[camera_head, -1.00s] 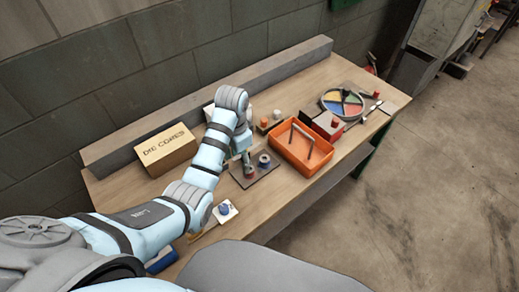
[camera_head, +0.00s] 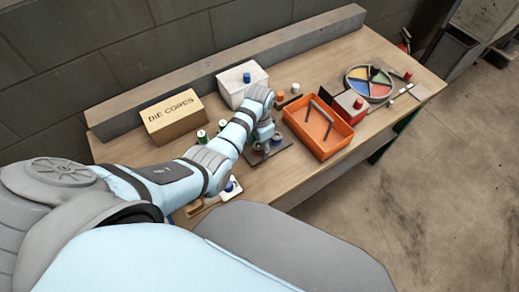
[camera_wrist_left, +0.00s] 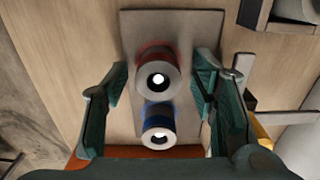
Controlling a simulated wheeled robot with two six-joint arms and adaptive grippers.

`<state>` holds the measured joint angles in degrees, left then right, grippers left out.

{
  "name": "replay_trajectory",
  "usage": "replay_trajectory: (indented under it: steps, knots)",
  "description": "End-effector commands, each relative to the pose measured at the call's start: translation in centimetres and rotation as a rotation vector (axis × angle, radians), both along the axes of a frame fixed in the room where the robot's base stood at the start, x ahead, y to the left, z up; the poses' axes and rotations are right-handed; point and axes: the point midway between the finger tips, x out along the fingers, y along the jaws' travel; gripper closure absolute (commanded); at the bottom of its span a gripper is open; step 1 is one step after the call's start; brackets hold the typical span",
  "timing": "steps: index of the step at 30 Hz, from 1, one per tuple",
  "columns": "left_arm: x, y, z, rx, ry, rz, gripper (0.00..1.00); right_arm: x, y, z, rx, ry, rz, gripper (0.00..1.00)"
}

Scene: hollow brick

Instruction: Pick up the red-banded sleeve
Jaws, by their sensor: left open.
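The red-banded sleeve (camera_wrist_left: 157,72) stands upright on a dark grey plate (camera_wrist_left: 180,25) in the left wrist view, its pale ring top and bright bore facing the camera. A blue-banded sleeve (camera_wrist_left: 159,128) stands close beside it, nearer the lower edge. My left gripper (camera_wrist_left: 160,80) is open, with one green finger on each side of the red-banded sleeve; I see gaps on both sides. In the head view my left gripper (camera_head: 263,136) is low over the plate (camera_head: 268,155) and partly hides the red-banded sleeve. My right gripper is out of view.
An orange tray (camera_head: 338,143) with a dark handle-like bar is right of the plate. A white box (camera_head: 236,92) with a blue piece on top and a cardboard box (camera_head: 172,118) stand behind. A round coloured dish (camera_head: 352,72) and a red-topped box are farther right.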

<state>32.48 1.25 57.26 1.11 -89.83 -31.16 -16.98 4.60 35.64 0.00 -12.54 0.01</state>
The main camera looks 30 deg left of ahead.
Motion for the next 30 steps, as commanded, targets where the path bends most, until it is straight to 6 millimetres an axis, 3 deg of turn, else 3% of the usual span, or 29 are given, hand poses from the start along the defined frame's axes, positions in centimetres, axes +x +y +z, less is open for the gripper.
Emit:
replay_trajectory:
  steps: [7,16,25,30]
  knots:
    - [0.0,0.0,-0.3,0.001,-0.003,0.0,0.51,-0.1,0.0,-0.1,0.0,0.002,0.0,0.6]
    - [0.0,0.0,-0.3,0.001,-0.002,0.0,0.99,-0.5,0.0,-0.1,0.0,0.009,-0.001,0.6]
    - [0.0,0.0,0.0,0.001,-0.002,0.0,1.0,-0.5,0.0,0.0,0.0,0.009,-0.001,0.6]
    - [0.1,0.0,2.1,0.001,-0.003,0.0,1.0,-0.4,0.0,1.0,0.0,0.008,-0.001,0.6]
